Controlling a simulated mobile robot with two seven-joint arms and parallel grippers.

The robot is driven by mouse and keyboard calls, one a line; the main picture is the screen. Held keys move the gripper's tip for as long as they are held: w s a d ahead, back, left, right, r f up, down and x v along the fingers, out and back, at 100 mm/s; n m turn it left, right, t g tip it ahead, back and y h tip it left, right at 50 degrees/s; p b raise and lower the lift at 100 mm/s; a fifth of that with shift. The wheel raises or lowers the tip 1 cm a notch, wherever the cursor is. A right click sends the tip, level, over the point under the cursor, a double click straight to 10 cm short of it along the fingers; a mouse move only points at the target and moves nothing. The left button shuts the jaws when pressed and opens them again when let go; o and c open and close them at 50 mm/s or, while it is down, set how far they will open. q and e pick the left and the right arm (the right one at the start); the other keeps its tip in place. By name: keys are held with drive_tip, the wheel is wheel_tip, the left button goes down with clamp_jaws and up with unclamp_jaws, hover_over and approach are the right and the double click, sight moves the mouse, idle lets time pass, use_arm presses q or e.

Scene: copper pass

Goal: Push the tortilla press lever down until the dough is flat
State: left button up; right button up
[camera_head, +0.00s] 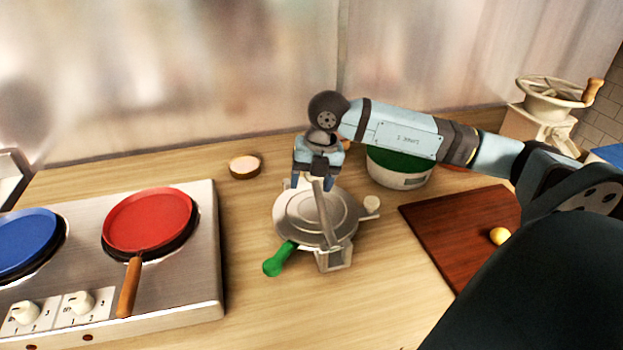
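The grey round tortilla press (290,217) stands on the counter in the middle, its lid lying nearly flat. A light metal bar, seemingly its lever (326,225), runs across the lid from a bracket at the front. My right gripper (313,184) points down over the far side of the press. Its blue fingers are apart, with the bar's far end between or just below them. Contact is unclear. No dough is visible. My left gripper is out of view.
A stove with a red pan (148,220) and a blue pan (25,240) stands at the left. A small round bowl (245,166) is behind the press. A green-topped pot (400,167), a brown board (445,222) with a yellow ball (500,236), and a grinder (545,110) are at the right.

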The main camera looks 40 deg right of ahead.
clamp_jaws()
drive_tip(key=shift+r+b, duration=0.35)
drive_tip(key=shift+b, duration=0.05)
drive_tip(key=shift+o, duration=0.4)
unclamp_jaws()
wheel_tip(320, 180, up, 14)
drive_tip(key=s+d, duration=0.1)
drive_tip(key=s, duration=0.1)
drive_tip(key=shift+s+d+f+p, duration=0.15)
drive_tip(key=shift+d+f+p, duration=0.1)
drive_tip(key=shift+d+p, duration=0.1)
